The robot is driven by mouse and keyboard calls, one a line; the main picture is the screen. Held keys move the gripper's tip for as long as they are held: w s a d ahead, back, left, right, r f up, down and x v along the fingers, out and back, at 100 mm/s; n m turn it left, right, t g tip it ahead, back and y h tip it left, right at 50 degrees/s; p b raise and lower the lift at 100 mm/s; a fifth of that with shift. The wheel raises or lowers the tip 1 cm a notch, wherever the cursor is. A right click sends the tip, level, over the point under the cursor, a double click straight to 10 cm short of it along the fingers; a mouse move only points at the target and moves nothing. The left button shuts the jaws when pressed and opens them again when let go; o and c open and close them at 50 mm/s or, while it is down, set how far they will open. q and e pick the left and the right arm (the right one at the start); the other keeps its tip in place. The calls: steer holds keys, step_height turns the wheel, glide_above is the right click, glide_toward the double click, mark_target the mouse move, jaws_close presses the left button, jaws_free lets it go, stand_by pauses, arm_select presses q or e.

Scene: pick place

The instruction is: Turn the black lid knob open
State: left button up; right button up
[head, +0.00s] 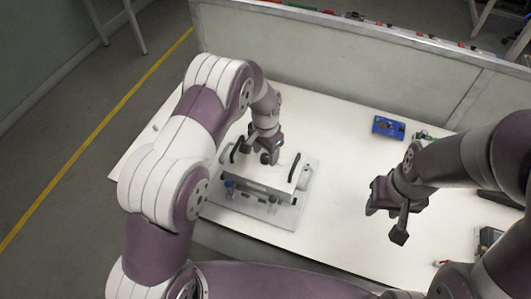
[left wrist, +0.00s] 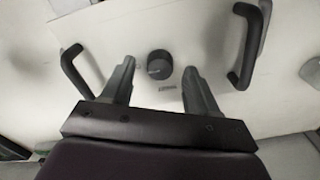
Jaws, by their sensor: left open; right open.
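The black lid knob (left wrist: 159,65) stands on a white lid (left wrist: 200,30) between two black handles. In the left wrist view it lies between and just beyond the fingertips of my open left gripper (left wrist: 158,72), with space on both sides and nothing held. In the head view my left gripper (head: 267,150) is over the white box (head: 255,183), and the knob is hard to tell apart from the gripper there. My right gripper (head: 385,218) is open and empty, above the table to the right of the box.
The box sits on a grey base plate (head: 262,211) on the white table (head: 335,130). A blue circuit board (head: 388,127) lies at the back right. A grey partition (head: 330,55) closes the back. The table between the box and the blue board is clear.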

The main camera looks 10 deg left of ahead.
mark_target(266, 156)
arm_select(q)
step_height(266, 156, up, 12)
steer(key=b, duration=0.1)
steer(key=shift+f+b, duration=0.15)
steer(key=shift+b, duration=0.25)
steer(key=s+a+r+n, duration=0.1)
steer(key=s+a+n, duration=0.2)
steer(key=s, duration=0.7)
steer(key=s+a+n+t, duration=0.1)
steer(key=s+a+n, duration=0.2)
steer(key=s, duration=0.7)
steer(key=shift+s+a+r+n, duration=0.2)
steer(key=shift+a+r+n, duration=0.2)
steer(key=shift+a, duration=0.7)
